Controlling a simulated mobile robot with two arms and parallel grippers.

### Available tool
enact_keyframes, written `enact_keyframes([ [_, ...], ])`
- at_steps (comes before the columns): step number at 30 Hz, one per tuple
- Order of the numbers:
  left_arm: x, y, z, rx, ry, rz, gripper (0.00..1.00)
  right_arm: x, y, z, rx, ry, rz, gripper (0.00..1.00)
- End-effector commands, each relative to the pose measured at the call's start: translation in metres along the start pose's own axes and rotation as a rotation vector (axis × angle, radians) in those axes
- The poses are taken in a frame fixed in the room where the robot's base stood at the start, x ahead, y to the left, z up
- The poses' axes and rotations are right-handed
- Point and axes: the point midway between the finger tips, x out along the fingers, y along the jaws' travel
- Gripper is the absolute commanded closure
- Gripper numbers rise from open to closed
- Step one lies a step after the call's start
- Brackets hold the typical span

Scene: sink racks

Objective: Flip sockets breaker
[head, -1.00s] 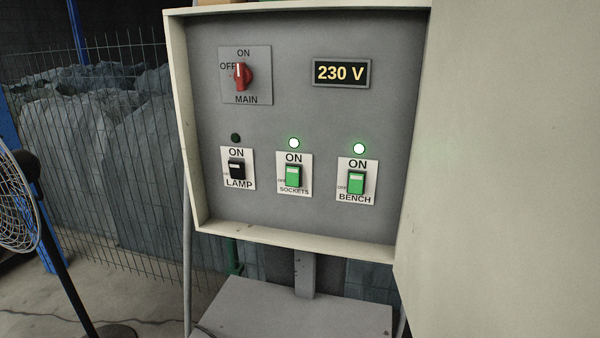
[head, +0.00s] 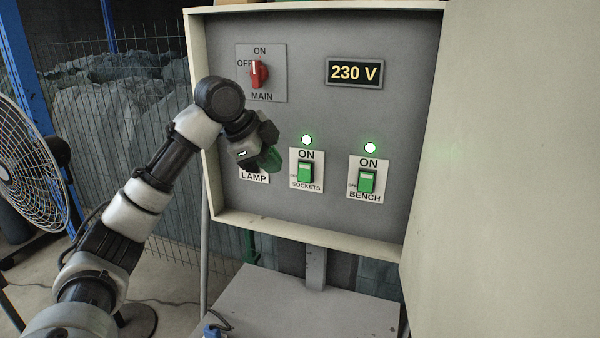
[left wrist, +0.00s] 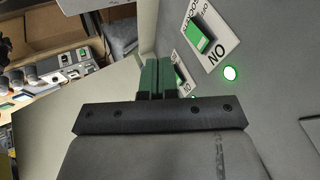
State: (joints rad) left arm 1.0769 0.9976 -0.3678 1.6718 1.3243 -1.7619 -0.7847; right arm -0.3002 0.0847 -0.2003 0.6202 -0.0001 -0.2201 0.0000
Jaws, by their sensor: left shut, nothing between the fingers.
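The sockets breaker (head: 305,172) is a green switch on a white plate in the lower middle of the grey panel (head: 340,120). Its indicator (head: 306,140) above glows green. In the left wrist view the sockets breaker (left wrist: 199,37) shows at the top, with its lit indicator (left wrist: 230,73) beside the ON label. My left gripper (head: 273,160) is shut and empty, in front of the lamp breaker and just left of the sockets plate. Its green fingers (left wrist: 157,75) show together in the wrist view. It hides the lamp switch. My right gripper is not in view.
The bench breaker (head: 367,180) is green under a lit indicator. A red main knob (head: 259,73) and a 230 V display (head: 354,73) are above. The box has a raised rim (head: 305,233), and an open door (head: 510,170) stands at right. A fan (head: 32,165) is at left.

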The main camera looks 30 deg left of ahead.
Motion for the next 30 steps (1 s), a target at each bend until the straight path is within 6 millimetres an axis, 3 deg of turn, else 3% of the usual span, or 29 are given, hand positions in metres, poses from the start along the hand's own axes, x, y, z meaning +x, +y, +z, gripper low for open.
enact_keyframes([
  [2,-0.022,-0.004,0.0,0.021,0.008,-0.01,1.0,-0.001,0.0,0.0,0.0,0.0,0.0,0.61],
  [6,-0.036,-0.005,0.0,0.041,0.015,-0.01,1.0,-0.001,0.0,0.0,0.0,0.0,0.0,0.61],
  [17,-0.036,-0.005,0.0,0.042,0.017,-0.01,1.0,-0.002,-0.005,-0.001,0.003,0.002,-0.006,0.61],
  [23,-0.016,-0.005,-0.002,0.041,0.016,-0.006,1.0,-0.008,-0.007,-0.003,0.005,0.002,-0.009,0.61],
  [30,0.033,-0.005,-0.003,0.04,0.016,-0.003,1.0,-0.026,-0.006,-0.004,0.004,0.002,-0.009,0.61],
])
